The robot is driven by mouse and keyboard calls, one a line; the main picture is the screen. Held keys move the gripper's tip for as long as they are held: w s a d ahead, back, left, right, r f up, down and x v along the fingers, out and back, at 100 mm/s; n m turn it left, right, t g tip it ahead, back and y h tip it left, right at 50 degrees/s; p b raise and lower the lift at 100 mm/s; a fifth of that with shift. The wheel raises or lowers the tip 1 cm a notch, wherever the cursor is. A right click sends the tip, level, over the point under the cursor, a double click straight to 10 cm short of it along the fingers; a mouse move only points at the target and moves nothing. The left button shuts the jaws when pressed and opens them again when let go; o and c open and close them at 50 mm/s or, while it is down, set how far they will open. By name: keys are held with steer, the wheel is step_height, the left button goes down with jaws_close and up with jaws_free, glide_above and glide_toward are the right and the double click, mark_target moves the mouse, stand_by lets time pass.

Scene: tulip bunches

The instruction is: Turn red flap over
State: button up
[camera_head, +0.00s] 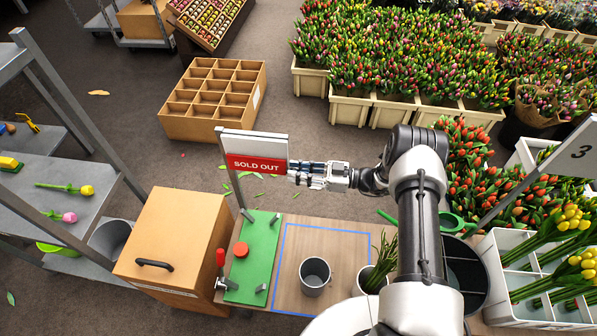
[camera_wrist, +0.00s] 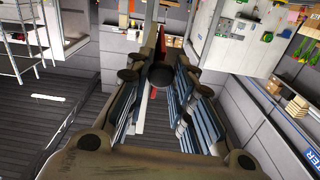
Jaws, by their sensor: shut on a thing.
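The red flap (camera_head: 250,164) reads SOLD OUT and hangs on the lower front of a white sign board (camera_head: 253,142) on a grey post, left of my gripper. My gripper (camera_head: 292,172) reaches in from the right and is shut on the flap's right edge. In the wrist view my gripper (camera_wrist: 160,76) points away from the camera, its fingers close together. A narrow red strip (camera_wrist: 171,42) shows beyond the fingertips. The fingers hide the gripped edge.
A divided crate (camera_head: 213,98) stands behind. Tulip crates (camera_head: 400,60) fill the upper right. Open floor lies between.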

steer(key=shift+s+m, duration=0.15)
steer(key=shift+m, duration=0.15)
jaws_close()
steer(key=s+r+m+p, duration=0.1)
steer(key=s+r+m, duration=0.35)
steer(key=m, duration=1.25)
steer(key=w+r+m+p, duration=0.1)
steer(key=w+r+m, duration=0.4)
steer(key=m, duration=1.2)
steer(key=shift+r, duration=0.15)
steer(key=shift+m, duration=0.4)
steer(key=o, duration=1)
jaws_free()
steer(key=shift+c, duration=0.2)
